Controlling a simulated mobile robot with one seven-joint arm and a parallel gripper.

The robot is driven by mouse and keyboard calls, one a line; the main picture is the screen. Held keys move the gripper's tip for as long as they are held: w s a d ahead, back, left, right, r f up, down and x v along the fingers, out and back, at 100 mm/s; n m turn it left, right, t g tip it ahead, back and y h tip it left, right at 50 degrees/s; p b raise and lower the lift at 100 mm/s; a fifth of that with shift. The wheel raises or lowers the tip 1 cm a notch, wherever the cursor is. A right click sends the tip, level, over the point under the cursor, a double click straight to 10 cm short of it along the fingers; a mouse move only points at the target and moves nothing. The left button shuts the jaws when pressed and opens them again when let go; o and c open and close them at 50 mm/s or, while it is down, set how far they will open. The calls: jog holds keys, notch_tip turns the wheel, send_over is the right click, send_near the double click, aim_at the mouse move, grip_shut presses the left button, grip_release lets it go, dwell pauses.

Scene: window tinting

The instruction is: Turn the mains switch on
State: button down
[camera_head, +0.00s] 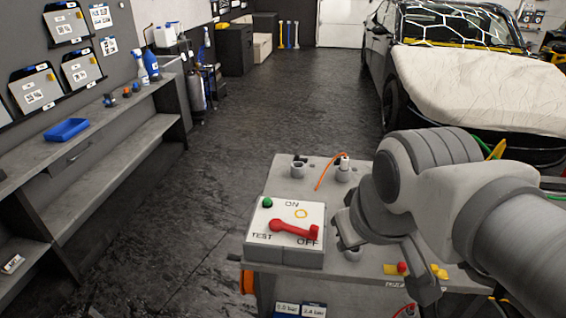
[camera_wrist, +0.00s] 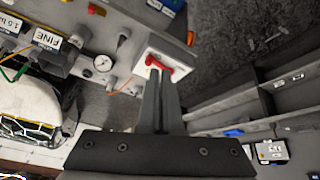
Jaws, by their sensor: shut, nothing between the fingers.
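The mains switch is a pale box (camera_head: 285,252) on the bench top, marked ON at the top, TEST at lower left and OFF at lower right. Its red lever (camera_head: 294,230) lies with its handle end at the OFF mark. A green round part sits at the upper left of its face, and a yellow ring lies near ON. My gripper (camera_head: 345,228) is just right of the box. In the wrist view my gripper (camera_wrist: 161,76) has its fingers together and empty, tips lined up just below the red lever (camera_wrist: 159,64). I cannot tell whether they touch it.
The switch stands on a grey bench (camera_head: 262,183) with fittings and an orange cable behind. A shelf with a blue tray (camera_head: 67,130) is at left, and a covered car (camera_head: 480,85) at back right. Open floor lies between.

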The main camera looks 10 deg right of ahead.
jog(key=w+a+f+n+g, duration=0.1)
jog(key=w+f+n, duration=0.3)
jog(key=n, duration=0.5)
jog(key=w+a+f+n+g+b, duration=0.1)
jog(key=w+f+n, duration=0.3)
jog(key=w+n, duration=0.3)
jog(key=w+a+f+n+g+h, duration=0.1)
jog(key=w+f+n, duration=0.4)
jog(key=n, duration=0.7)
jog(key=shift+w, duration=0.45)
jog(key=shift+d+f, duration=0.1)
jog(key=shift+f, duration=0.05)
jog(key=w+d+f, duration=0.1)
jog(key=f, duration=0.2)
jog(key=w+f, duration=0.2)
jog(key=f, duration=0.1)
jog(key=w+d+f+b, duration=0.1)
jog(key=f, duration=0.2)
jog(key=shift+w+d+f, duration=0.2)
jog(key=shift+w+d, duration=0.05)
jog(key=shift+d, duration=0.1)
jog(key=shift+w+d, duration=0.3)
jog(key=shift+w, duration=0.2)
jog(key=shift+w+d+p, duration=0.1)
jog(key=shift+p, duration=0.2)
